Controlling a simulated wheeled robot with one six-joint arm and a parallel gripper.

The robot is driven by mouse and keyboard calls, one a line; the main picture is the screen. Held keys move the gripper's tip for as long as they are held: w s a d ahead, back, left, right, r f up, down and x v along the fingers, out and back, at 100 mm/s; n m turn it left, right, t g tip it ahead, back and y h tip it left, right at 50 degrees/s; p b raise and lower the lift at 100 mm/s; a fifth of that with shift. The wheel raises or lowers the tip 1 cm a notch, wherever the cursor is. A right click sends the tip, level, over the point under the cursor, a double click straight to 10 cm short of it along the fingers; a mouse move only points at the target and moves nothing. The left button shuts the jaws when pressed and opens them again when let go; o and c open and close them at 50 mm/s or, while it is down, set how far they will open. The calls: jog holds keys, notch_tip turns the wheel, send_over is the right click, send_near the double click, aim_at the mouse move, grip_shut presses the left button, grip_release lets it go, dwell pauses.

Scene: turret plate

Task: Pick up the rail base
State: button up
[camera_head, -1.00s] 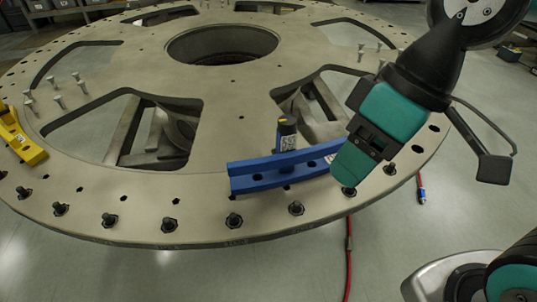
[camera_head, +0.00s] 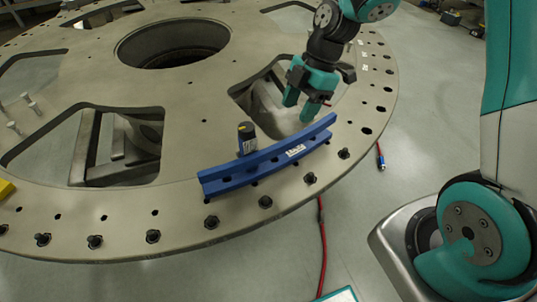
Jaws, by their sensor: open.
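The rail base is a blue, slightly curved bar (camera_head: 258,167) with holes and a white label, lying on the rim of the large round metal plate (camera_head: 185,222). A dark cylinder with a yellow mark (camera_head: 246,137) stands just behind its middle. My gripper (camera_head: 298,108) is open and empty, fingers pointing down. In the picture it is above and behind the right half of the rail base, over a cutout in the plate, apart from the bar.
Several bolts (camera_head: 210,221) line the plate's front rim. Pale pegs (camera_head: 30,102) stand at the left, and part of a yellow piece (camera_head: 5,187) shows at the left edge. A red cable (camera_head: 322,245) hangs to the floor. Wide cutouts open behind the rail base.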

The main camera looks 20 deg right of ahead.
aim_at(280, 143)
jog(key=p+x, duration=0.1)
jog(key=x, duration=0.5)
jog(key=shift+a, duration=0.1)
jog(key=shift+p+x, duration=0.9)
jog(key=shift+x, duration=1.7)
jog(key=shift+a, duration=0.1)
grip_shut()
jog(key=shift+a+r, duration=0.1)
